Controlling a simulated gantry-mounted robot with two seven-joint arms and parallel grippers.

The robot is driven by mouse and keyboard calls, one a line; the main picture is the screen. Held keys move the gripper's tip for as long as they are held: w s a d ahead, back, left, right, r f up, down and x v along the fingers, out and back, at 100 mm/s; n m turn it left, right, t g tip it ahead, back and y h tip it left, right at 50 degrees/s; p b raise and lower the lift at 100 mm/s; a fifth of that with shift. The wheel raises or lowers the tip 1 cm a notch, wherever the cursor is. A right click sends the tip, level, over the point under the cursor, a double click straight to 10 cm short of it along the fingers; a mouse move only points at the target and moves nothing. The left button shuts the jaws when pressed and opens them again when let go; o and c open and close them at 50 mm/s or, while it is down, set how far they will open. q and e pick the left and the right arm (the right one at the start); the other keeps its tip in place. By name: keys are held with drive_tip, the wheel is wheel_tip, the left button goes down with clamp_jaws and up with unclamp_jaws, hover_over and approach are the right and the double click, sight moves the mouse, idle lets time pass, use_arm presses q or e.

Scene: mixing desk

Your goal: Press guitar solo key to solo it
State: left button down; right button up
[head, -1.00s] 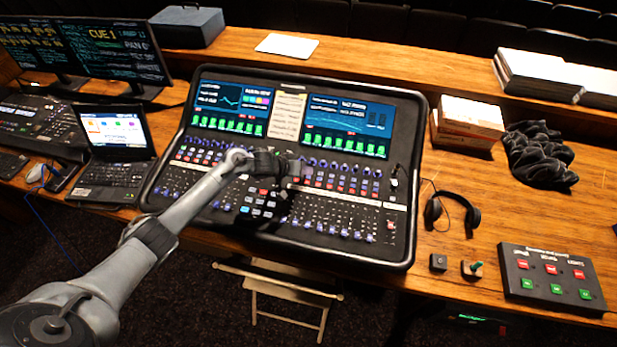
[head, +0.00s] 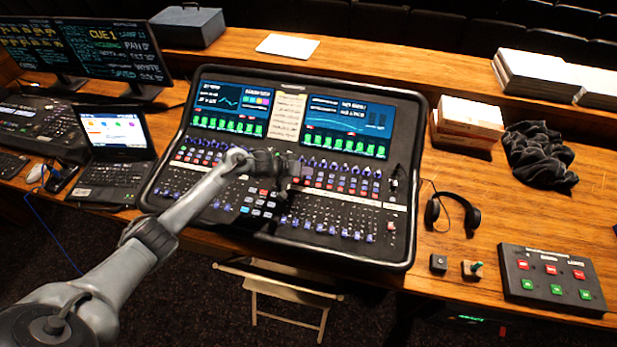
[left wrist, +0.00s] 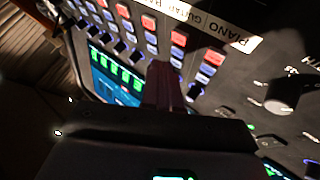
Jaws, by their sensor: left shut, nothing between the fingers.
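The mixing desk (head: 403,205) lies in the middle of the head view, with two lit screens above rows of coloured keys and faders. My left gripper (head: 297,172) is shut and empty, low over the keys just below the screens. In the left wrist view its fingertips (left wrist: 163,70) are close to the key rows. A white label strip (left wrist: 208,24) there carries the words PIANO and GUITAR, beside red keys (left wrist: 214,57) and blue keys (left wrist: 194,91). The guitar solo key cannot be singled out. Whether the tips touch a key is unclear. My right gripper is not in view.
An open laptop (head: 117,135) stands left of the desk. Headphones (head: 452,211), a small joystick box (head: 472,270) and a box with red and green buttons (head: 551,279) lie to its right. A folding chair (head: 283,292) is in front.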

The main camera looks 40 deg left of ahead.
use_arm(q)
drive_tip(key=shift+f, duration=0.45)
idle(0.8)
drive_tip(key=shift+f, duration=0.25)
idle(0.4)
drive_tip(key=shift+r, duration=0.15)
drive_tip(key=shift+r+p, duration=0.55)
drive_tip(key=shift+p, duration=0.35)
drive_tip(key=shift+r, duration=0.1)
drive_tip(key=r+p, duration=0.1)
drive_tip(key=p, duration=0.1)
drive_tip(key=r+p, duration=0.3)
drive_tip(key=p, duration=0.1)
drive_tip(key=shift+s+d+r, duration=0.1)
drive_tip(key=shift+s+r, duration=0.15)
drive_tip(key=shift+r, duration=0.15)
idle(0.6)
